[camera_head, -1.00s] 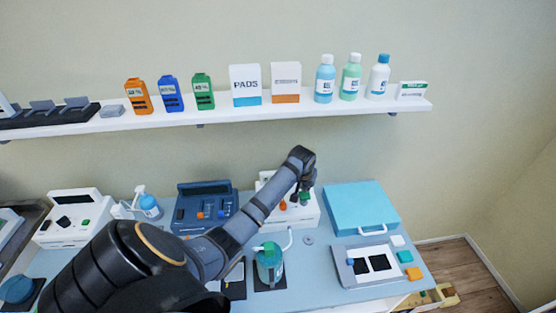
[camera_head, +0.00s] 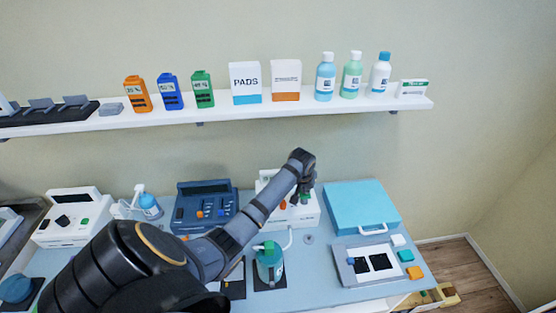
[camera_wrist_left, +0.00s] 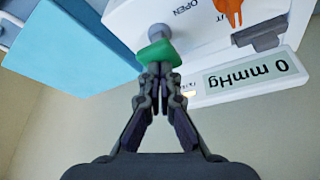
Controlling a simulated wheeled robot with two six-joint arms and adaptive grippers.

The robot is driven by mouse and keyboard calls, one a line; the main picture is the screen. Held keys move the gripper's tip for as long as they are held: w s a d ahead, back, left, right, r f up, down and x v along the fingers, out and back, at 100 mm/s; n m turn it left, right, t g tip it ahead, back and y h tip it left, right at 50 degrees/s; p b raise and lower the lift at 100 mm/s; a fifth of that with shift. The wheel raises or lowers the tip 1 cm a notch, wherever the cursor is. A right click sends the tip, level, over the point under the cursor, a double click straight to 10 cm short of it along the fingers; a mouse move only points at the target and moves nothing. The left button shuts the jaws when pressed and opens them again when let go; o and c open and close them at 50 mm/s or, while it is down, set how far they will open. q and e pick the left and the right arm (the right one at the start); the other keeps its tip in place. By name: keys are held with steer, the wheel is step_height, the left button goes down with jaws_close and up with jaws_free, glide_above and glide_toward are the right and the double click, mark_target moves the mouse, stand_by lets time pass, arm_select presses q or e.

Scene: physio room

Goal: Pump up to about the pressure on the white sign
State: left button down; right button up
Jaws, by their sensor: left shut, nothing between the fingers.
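A white pump unit (camera_head: 311,217) stands at the back of the table, partly behind my left arm. In the left wrist view its display (camera_wrist_left: 256,75) reads 0 mmHg. An orange part (camera_wrist_left: 229,10) and the printed word OPEN show on its face. A green knob (camera_wrist_left: 158,54) on a grey stem sticks out from the unit. My left gripper (camera_wrist_left: 160,72) is shut with nothing between its fingers, its tips at the green knob; touching or just apart I cannot tell. A small white sign (camera_head: 412,88) with a green band stands on the shelf; its text is too small to read.
A blue case (camera_head: 360,205) lies right of the unit, with a grey tray (camera_head: 348,275) of black pads in front. A dark blue device (camera_head: 205,205) stands to the left. Boxes and bottles line the shelf (camera_head: 225,112).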

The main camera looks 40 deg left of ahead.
arm_select(q)
steer(key=shift+f+b, duration=0.65)
steer(key=shift+f, duration=0.95)
steer(key=shift+r, duration=0.15)
step_height(320, 180, up, 3)
steer(key=p, duration=0.3)
steer(key=shift+f, duration=0.2)
steer(key=shift+r, duration=0.85)
